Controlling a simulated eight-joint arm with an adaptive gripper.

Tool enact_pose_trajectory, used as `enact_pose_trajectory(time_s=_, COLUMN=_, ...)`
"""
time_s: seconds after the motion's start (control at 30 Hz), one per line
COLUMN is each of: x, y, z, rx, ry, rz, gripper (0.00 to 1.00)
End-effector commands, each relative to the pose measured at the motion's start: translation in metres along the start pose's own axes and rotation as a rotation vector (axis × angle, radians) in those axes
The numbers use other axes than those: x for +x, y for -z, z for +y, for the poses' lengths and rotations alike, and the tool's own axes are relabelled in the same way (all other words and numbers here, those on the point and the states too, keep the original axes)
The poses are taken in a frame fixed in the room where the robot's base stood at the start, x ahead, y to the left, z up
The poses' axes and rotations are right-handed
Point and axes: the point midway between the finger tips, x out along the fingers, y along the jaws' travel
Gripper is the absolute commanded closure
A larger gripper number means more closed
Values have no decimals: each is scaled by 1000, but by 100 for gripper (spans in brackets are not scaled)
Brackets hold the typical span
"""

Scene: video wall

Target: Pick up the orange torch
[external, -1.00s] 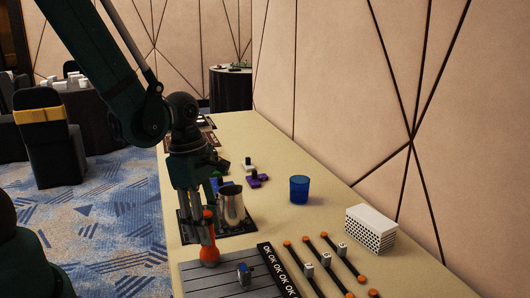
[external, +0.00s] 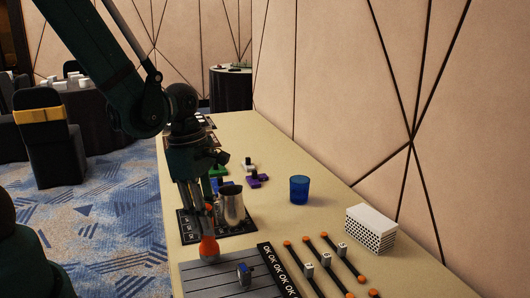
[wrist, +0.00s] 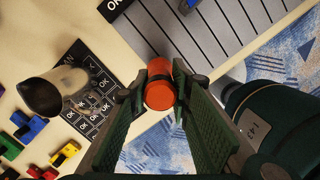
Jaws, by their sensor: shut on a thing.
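The orange torch (wrist: 159,92) is between the two green finger pads of my gripper (wrist: 163,84) in the wrist view. Its orange end faces the wrist camera, with a dark band behind it and a smaller orange part beyond. In the external view, the wide orange end of the torch (external: 209,249) shows below my fingertips (external: 207,231), at the near left of the table. My gripper is shut on the torch. The fingers hide its middle in the external view. I cannot tell whether its lower end is clear of the table.
A metal cup (external: 232,205) stands on a dark OK-marked mat (external: 187,232), close right of my gripper. A grey slatted board (external: 215,282) with a small device (external: 243,273) lies in front. A blue cup (external: 299,189) and a white box (external: 371,229) stand to the right.

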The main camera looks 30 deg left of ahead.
Motion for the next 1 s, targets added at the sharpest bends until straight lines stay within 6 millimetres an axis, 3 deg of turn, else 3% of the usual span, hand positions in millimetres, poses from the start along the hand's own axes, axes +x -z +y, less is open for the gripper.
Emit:
enact_pose_trajectory(time_s=0.6, x=-68, y=-10, z=0, rx=0, ry=0, rz=0, gripper=100)
enact_pose_trajectory(time_s=1.0, x=-80, y=-12, z=0, rx=0, ry=0, rz=0, gripper=100)
